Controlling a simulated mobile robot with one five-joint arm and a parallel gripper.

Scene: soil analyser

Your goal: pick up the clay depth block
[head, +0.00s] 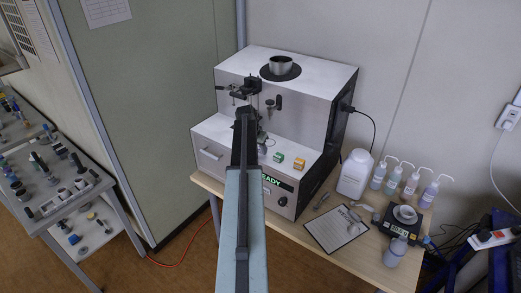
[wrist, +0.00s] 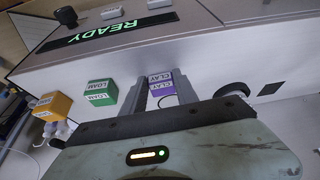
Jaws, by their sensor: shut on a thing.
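The purple clay depth block (wrist: 160,83), labelled CLAY, is between the two grey fingers of my gripper (wrist: 158,88) in the wrist view, and the gripper is shut on it. In the head view, my arm covers much of the gripper and the block. The soil analyser (head: 325,100) is a white and grey machine with a lit READY display. I cannot tell whether the block is clear of the analyser's ledge.
A green LOAM block (wrist: 101,93) and an orange block (wrist: 52,106) sit beside the clay block. They also show on the analyser's ledge in the head view.

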